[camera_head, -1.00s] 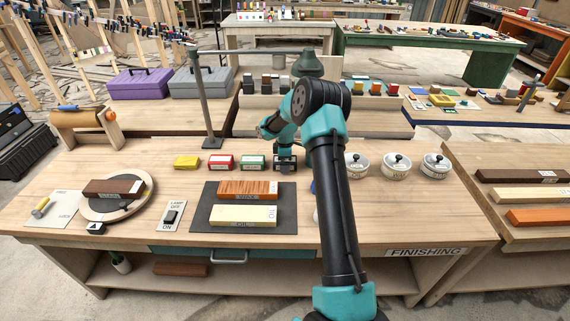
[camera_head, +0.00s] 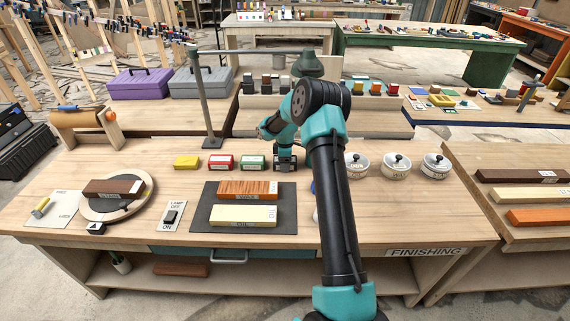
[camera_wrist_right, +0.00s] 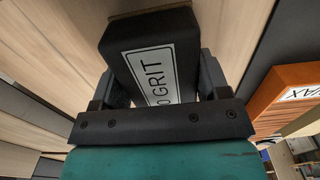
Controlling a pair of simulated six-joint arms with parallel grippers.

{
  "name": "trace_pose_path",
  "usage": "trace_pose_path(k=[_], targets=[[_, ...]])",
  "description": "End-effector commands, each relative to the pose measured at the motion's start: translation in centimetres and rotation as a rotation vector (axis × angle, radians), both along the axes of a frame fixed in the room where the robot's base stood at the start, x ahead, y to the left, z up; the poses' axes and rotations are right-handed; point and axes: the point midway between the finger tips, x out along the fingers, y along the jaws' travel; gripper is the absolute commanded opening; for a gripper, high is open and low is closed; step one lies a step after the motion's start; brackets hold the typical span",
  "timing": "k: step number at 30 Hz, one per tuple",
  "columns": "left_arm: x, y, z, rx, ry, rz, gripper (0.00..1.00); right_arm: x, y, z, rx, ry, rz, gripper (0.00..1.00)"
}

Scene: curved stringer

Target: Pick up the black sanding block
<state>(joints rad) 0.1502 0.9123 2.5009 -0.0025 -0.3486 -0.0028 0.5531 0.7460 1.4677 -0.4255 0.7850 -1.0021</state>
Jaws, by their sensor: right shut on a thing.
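The black sanding block (camera_wrist_right: 150,50) fills the middle of the right wrist view, with a white label reading "GRIT" on its face; part of the label is hidden by my gripper. My right gripper (camera_wrist_right: 155,85) is shut on the block, one finger along each side. In the head view the right gripper (camera_head: 286,162) is at the back of the finishing bench, right of the green-labelled block, and the black block is mostly hidden by it. I cannot tell whether the block is clear of the bench top. My left gripper is not in view.
Yellow (camera_head: 187,162), red (camera_head: 220,162) and green (camera_head: 253,162) blocks stand left of the gripper. A dark mat (camera_head: 203,210) with two long blocks lies in front. Lidded white jars (camera_head: 397,168) stand to the right. A lamp post (camera_head: 207,110) rises behind.

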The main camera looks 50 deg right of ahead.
Motion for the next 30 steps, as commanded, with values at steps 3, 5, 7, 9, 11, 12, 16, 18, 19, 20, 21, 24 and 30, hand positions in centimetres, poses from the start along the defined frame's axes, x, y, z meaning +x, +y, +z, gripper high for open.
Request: trace_pose_path(k=[3,5,7,9,11,12,16,18,19,20,21,24,30], targets=[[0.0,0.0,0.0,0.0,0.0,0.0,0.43,0.0,0.0,0.0,0.0,0.0,0.0,0.41],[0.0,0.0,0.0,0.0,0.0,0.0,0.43,0.0,0.0,0.0,-0.001,-0.001,0.0,0.37],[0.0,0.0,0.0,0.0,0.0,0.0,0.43,0.0,0.0,0.0,-0.001,-0.001,0.0,0.37],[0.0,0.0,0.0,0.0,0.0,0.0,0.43,0.0,0.0,0.0,-0.001,-0.001,0.0,0.37],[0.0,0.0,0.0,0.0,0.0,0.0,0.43,0.0,0.0,0.1,-0.001,-0.001,0.0,0.37],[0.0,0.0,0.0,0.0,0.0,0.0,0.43,0.0,0.0,0.2,-0.001,-0.001,0.0,0.37],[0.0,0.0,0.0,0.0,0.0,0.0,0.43,0.0,0.0,1.1,-0.001,-0.001,0.0,0.37],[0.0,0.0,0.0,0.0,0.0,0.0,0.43,0.1,0.0,1.9,-0.002,-0.003,0.0,0.37],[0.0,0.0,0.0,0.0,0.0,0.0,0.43,0.1,-0.1,2.3,-0.002,-0.003,0.0,0.37],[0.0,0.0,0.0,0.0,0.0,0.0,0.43,0.0,-0.1,2.8,-0.002,-0.003,0.001,0.37],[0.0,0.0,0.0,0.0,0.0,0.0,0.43,0.1,-0.1,3.5,-0.003,-0.003,0.0,0.37],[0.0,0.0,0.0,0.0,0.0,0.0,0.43,0.1,-0.1,5.7,-0.003,-0.004,0.0,0.37],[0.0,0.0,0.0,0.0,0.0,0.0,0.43,0.1,-0.1,10.6,-0.003,-0.004,0.0,0.37]])
